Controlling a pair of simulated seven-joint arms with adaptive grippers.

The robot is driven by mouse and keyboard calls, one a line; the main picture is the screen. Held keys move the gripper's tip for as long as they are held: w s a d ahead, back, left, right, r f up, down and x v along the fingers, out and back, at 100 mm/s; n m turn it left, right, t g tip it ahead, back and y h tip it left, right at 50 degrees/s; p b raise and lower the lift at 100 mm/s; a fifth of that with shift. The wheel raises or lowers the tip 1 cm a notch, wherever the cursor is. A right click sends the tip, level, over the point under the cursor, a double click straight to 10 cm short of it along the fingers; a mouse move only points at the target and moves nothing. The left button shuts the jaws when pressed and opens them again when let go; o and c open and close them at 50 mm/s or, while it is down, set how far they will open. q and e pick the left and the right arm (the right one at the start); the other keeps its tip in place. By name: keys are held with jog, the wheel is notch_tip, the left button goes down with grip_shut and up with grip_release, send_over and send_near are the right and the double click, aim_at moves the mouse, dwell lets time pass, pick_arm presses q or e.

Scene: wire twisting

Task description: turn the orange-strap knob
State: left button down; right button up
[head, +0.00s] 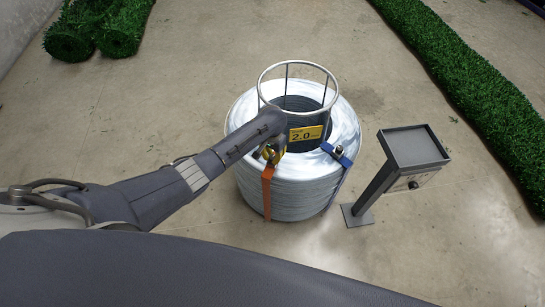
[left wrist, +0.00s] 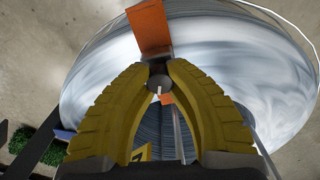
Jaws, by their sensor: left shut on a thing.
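A large coil of silvery wire (head: 240,187) stands on the floor in the head view, with an orange strap (head: 266,192) down its front left side. My left gripper (head: 272,153) is at the top of that strap, its arm reaching in from the left. In the left wrist view the yellow fingers of my left gripper (left wrist: 159,72) are closed on the grey knob (left wrist: 159,81) beside the orange strap (left wrist: 150,28). In the head view the gripper and arm hide most of the knob. My right gripper is not in view.
A blue strap (head: 337,154) with its own knob is on the coil's right. A wire ring frame (head: 262,78) rises from the coil, with a yellow label (head: 306,133). A grey stand (head: 372,190) is at right. Green turf rolls (head: 470,75) lie farther off.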

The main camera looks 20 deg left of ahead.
aim_at(272, 157)
pick_arm(q)
jog(key=m, duration=0.7)
jog(key=shift+a, duration=0.1)
jog(key=m, duration=0.6)
jog(key=shift+m, duration=0.4)
jog(key=c, duration=1.1)
grip_release()
notch_tip(272, 157, up, 12)
dwell(0.3)
